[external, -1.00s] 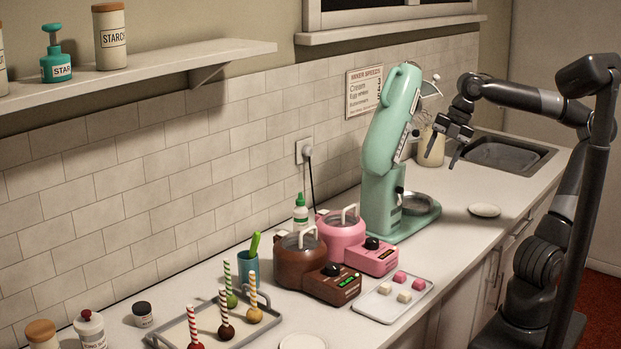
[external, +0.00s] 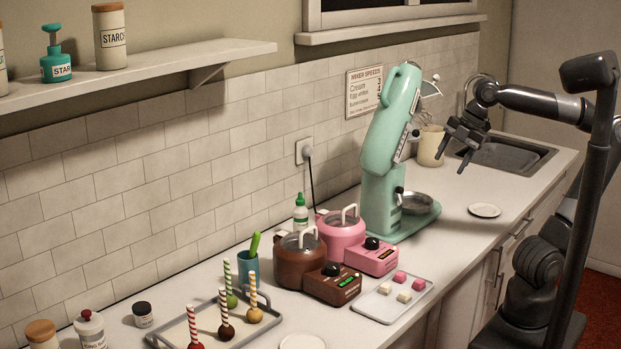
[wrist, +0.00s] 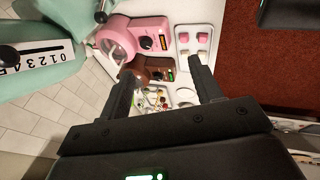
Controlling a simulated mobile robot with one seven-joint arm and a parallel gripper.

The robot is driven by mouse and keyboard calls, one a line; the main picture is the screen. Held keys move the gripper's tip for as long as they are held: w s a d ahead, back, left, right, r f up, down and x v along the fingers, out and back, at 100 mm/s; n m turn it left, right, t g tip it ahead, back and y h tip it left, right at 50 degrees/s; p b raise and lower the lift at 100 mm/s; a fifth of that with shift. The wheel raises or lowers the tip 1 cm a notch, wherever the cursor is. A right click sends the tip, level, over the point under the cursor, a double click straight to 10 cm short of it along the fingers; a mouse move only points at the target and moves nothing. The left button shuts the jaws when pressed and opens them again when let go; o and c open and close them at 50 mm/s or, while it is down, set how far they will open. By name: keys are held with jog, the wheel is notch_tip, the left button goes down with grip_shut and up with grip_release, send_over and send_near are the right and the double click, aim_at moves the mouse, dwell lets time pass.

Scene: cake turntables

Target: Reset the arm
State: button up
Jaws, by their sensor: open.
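My gripper (external: 461,157) hangs in the air above the counter (external: 462,222), to the right of the green stand mixer (external: 385,165) and near the sink. Its two fingers are apart with nothing between them. In the wrist view my gripper (wrist: 165,85) also shows spread fingers. Beyond them, well below, are the pink melting pot (wrist: 122,38), the brown melting pot (wrist: 143,73) and the tray of pink and white cubes (wrist: 184,38). The mixer's head with a number scale (wrist: 35,55) is close on the left of that view.
A small white dish (external: 484,210) lies on the counter below my gripper. The sink (external: 510,155) and a cream container (external: 431,146) are behind it. A tray of striped-stick cake pops (external: 262,318) is at the front left. The counter right of the mixer is mostly clear.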

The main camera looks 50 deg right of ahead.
jog(key=s+f+m+t+h, duration=0.1)
jog(key=s+f+m, duration=0.2)
jog(key=m, duration=0.6)
jog(key=s+f+m+t+h, duration=0.1)
jog(key=s+f+m+h, duration=0.1)
jog(key=f+m, duration=0.5)
jog(key=s+m, duration=0.1)
jog(key=m, duration=0.2)
jog(key=shift+d+f, duration=0.2)
jog(key=shift+f, duration=0.2)
